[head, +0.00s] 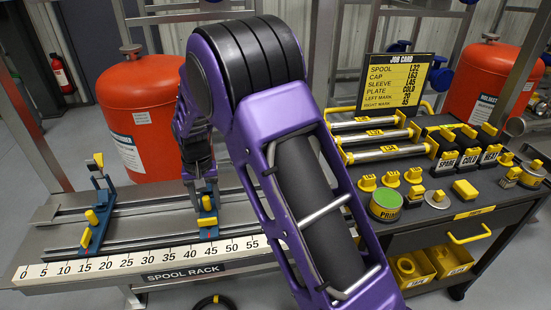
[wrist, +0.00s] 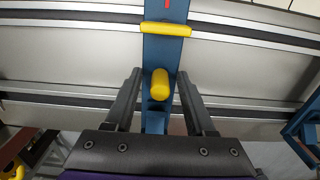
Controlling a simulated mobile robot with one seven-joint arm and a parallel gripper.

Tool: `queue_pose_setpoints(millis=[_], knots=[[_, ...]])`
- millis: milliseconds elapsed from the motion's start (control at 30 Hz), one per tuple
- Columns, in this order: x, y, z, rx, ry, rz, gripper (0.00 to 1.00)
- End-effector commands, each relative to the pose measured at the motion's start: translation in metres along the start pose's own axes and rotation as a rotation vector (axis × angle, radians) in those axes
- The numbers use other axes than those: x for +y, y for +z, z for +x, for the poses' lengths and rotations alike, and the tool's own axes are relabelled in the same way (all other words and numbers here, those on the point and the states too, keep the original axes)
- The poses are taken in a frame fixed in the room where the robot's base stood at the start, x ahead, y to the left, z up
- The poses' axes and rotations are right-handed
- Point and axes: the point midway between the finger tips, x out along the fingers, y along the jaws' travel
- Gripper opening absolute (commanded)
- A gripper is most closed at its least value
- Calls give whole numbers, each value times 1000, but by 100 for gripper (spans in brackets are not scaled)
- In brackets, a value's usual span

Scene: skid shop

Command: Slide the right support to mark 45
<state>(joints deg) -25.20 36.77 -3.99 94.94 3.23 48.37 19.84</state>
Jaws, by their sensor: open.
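The right support (head: 207,207), blue with yellow parts, stands on the spool rack with its front end near the 45 on the scale (head: 140,260). In the wrist view, its blue bar (wrist: 166,55) runs across the rails, with a yellow knob (wrist: 160,84) on it. My gripper (head: 204,183) is over this support. In the wrist view, my gripper (wrist: 159,88) is open, one finger on each side of the knob, with gaps visible. The left support (head: 96,212) stands near marks 15 to 20. My arm hides the scale's right end.
A cart on the right carries spools (head: 375,135), labelled blocks, small yellow parts and a green-topped tin (head: 386,204). The job card (head: 393,80) stands behind them. An orange tank (head: 143,115) stands behind the rack. The rails between the two supports look clear.

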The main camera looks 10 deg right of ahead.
Motion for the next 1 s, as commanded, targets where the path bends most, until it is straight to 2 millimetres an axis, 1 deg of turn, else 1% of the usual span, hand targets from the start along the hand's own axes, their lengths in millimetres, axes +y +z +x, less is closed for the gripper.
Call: queue_pose_setpoints(millis=[800,900,1000], knots=[[0,0,-64,1,0,1,55],[0,0,-70,0,0,1,55],[0,0,-70,-1,1,1,55]])
